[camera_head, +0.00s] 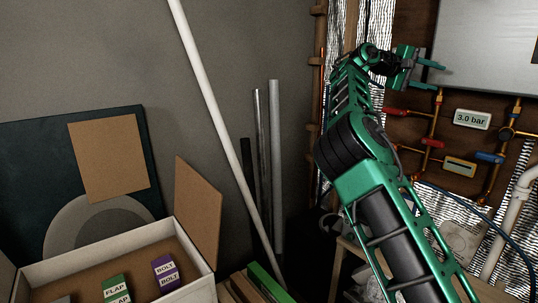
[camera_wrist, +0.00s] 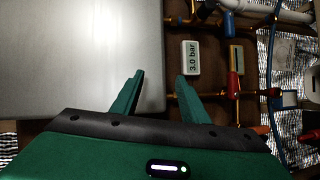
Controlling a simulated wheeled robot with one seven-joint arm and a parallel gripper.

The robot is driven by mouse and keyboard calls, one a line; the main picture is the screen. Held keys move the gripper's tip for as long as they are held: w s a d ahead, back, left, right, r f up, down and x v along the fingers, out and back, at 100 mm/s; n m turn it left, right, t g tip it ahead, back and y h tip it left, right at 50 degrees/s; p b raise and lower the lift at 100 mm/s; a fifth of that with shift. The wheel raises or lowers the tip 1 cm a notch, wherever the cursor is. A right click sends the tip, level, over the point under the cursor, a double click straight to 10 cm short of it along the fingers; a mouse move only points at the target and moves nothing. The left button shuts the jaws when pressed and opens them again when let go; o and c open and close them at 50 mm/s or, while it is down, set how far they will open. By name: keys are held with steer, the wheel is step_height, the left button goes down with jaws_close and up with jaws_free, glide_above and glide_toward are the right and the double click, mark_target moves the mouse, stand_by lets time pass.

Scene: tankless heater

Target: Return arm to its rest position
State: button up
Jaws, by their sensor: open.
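My green arm reaches up from the lower right in the head view, bent at a black elbow joint. My gripper (camera_head: 432,76) is at its end, just in front of the lower left edge of the white heater box (camera_head: 490,45). In the wrist view my gripper (camera_wrist: 158,85) shows two green fingers spread apart with nothing between them. The heater's pale panel (camera_wrist: 80,50) fills the left of that view. I cannot tell whether a finger touches it.
A "3.0 bar" display (camera_head: 472,119) and copper pipes with red valves (camera_head: 432,143) and a blue valve (camera_head: 489,157) sit below the heater. A white pole (camera_head: 215,95) leans on the grey wall. An open box (camera_head: 190,238) with labelled packs stands lower left.

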steer(key=s+d+f+m+g+y, duration=0.2)
steer(key=s+d+f+y, duration=0.1)
steer(key=s+d+f, duration=0.45)
steer(key=s+d+f+m+g+y, duration=0.1)
steer(key=s+d+f+m+y, duration=0.15)
steer(key=s+d+f, duration=0.5)
steer(key=s+d+f+m+y, duration=0.15)
steer(key=s+f+y, duration=0.5)
steer(key=s, duration=0.65)
steer(key=s+a+f+y, duration=0.1)
steer(key=s+a+f, duration=0.4)
steer(key=s+a, duration=0.4)
steer(key=s+a+f+m+y, duration=0.1)
steer(key=s+a+f, duration=0.4)
steer(key=s+a, duration=0.4)
steer(key=s+a+f+y, duration=0.2)
steer(key=s+a+f, duration=0.4)
steer(key=s+a, duration=0.2)
steer(key=shift+s+a, duration=0.4)
steer(key=shift+s, duration=0.25)
steer(key=shift+w, duration=0.15)
steer(key=shift+w+f, duration=0.25)
steer(key=shift+w, duration=0.25)
